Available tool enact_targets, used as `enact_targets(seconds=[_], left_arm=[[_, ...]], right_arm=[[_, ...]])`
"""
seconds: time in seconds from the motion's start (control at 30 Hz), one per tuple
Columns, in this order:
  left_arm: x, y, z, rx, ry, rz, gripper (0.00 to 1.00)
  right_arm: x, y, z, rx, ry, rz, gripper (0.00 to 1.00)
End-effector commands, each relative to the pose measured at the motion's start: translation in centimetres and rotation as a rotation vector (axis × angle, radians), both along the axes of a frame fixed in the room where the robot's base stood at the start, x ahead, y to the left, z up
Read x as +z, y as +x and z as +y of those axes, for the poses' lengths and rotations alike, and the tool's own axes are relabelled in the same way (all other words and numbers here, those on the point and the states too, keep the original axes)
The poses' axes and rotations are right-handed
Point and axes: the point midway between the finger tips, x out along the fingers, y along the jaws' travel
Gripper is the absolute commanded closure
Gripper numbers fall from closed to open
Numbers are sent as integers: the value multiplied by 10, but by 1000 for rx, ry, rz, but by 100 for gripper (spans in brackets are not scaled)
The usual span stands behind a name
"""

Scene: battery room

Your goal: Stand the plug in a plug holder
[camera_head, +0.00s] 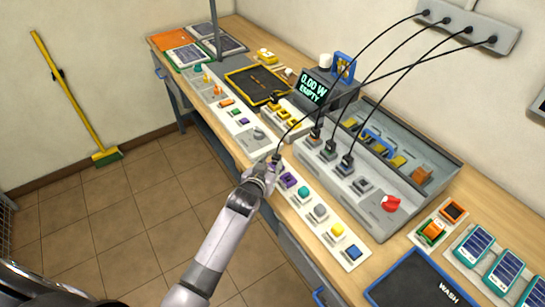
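My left gripper (273,164) is above the front edge of the bench, beside a white strip with a purple piece. A black cable from the wall box ends at its fingertips, where a small dark plug (277,158) is held; the fingers hide most of it. Three other black plugs (316,132), (329,150), (347,163) stand upright with cables in holders on the grey panel. A holder (362,185) to the right of them on that panel looks empty. My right gripper is not in view.
A grey wall box (468,25) feeds the cables, which hang across the bench. A grey bin tray (408,150) stands behind the holders, and a red knob (390,203) is to their right. The white strip (320,212) carries several coloured pieces. A display (313,88) reads "0.00 W EMPTY".

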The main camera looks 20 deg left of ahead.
Motion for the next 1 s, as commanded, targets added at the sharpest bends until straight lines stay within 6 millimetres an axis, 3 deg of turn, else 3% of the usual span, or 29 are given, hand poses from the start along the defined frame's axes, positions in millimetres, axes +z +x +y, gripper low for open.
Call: enact_targets(seconds=[0.47, 1.0], left_arm=[[17, -35, -1, 0, 1, 1, 68], [17, -40, 0, 0, 1, 0, 68]], right_arm=[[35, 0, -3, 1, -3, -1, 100], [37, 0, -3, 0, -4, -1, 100]])
